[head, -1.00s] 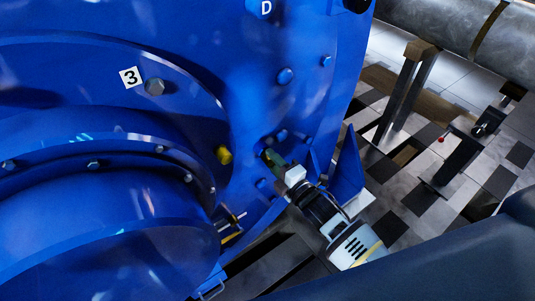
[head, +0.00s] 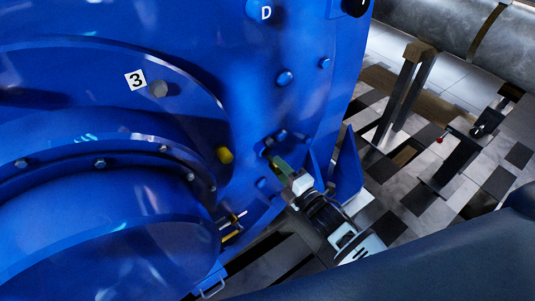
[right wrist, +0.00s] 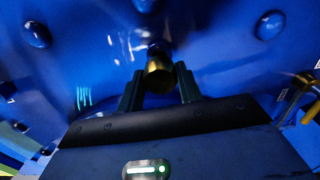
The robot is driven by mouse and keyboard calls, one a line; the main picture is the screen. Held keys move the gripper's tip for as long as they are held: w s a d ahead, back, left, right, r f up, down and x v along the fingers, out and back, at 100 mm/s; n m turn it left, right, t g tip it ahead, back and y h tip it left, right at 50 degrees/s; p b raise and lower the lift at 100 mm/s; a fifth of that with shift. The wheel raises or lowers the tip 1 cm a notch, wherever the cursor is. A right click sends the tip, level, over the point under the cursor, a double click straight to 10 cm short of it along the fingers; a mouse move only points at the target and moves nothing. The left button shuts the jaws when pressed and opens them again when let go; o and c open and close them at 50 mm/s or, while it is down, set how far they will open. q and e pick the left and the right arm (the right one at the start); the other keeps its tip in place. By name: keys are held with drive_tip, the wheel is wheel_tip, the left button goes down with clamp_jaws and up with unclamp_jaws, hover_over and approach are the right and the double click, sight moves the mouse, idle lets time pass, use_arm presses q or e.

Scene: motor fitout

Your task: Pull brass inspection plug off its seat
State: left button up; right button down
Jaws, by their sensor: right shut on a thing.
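The brass inspection plug (right wrist: 158,76) shows in the right wrist view as a short brass cylinder between the two dark fingers of my right gripper (right wrist: 160,88). The gripper is shut on it. In the head view my right gripper (head: 281,167) is at the lower right of the blue motor housing (head: 230,80), its greenish fingers pointing up-left at the housing. The plug's far end faces the blue surface; I cannot tell whether it still touches its seat. In the head view the fingers largely hide the plug. My left gripper is not in view.
A yellow plug-like fitting (head: 225,155) sticks out of the housing left of my right gripper. Bolt heads (head: 285,78) and a blue foot bracket (head: 347,170) are close by. A metal stand (head: 402,95) and a small dark post (head: 460,155) stand on the tiled floor at right.

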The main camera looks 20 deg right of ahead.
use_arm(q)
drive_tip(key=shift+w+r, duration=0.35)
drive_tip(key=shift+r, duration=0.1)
use_arm(e)
drive_tip(key=shift+v, duration=0.9)
